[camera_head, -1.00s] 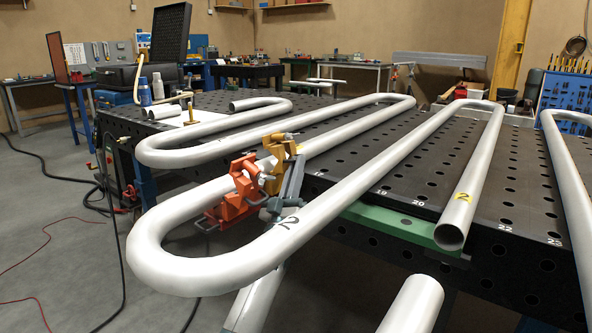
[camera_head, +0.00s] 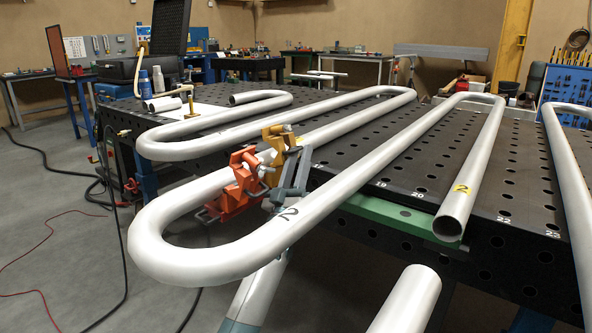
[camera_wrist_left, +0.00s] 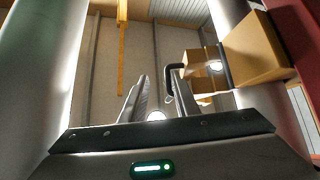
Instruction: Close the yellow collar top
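The yellow collar (camera_head: 275,146) sits around the grey pipe (camera_head: 325,133) of the front coil. Its upper part stands up above the pipe; whether the top is fully open I cannot tell. In the left wrist view a yellow block of it (camera_wrist_left: 254,48) fills the upper right, with smaller yellow parts and a dark bent handle (camera_wrist_left: 170,70) beside it. My left gripper (camera_head: 296,168) comes up from below between the pipe runs, just right of the collar. In the wrist view its two fingers (camera_wrist_left: 158,90) are apart, close to the handle. I see no firm grip. My right gripper is not in view.
An orange clamp (camera_head: 232,186) sits on the same pipe, left of the yellow collar. Pipe runs pass on both sides of my left arm, leaving little room. The dark perforated table (camera_head: 395,192) lies behind, with a green bar (camera_head: 385,219) along its front.

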